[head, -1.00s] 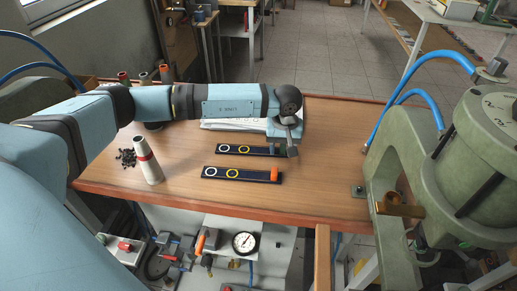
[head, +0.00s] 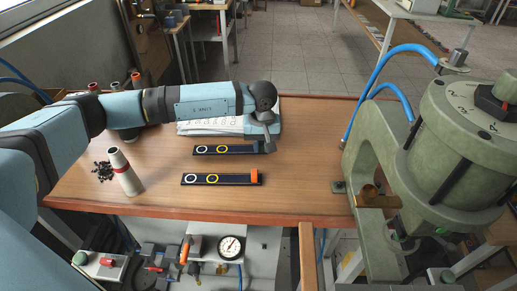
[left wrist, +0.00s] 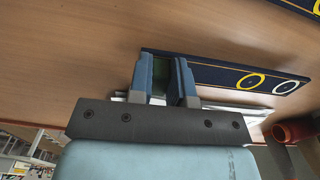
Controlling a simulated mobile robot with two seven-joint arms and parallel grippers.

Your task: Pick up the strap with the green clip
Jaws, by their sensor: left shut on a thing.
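The far dark strap (head: 225,149) has a white ring and a yellow ring, and its right end is at my left gripper (head: 268,145). In the left wrist view the strap (left wrist: 215,76) runs right from between the fingers. My left gripper (left wrist: 163,80) is shut on its green clip (left wrist: 160,72), which shows only as a sliver between the fingers. I cannot tell whether the strap is clear of the table. A second dark strap with an orange clip (head: 254,177) lies nearer on the table. My right gripper is not in view.
A green press (head: 390,165) with blue hoses stands at the right.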

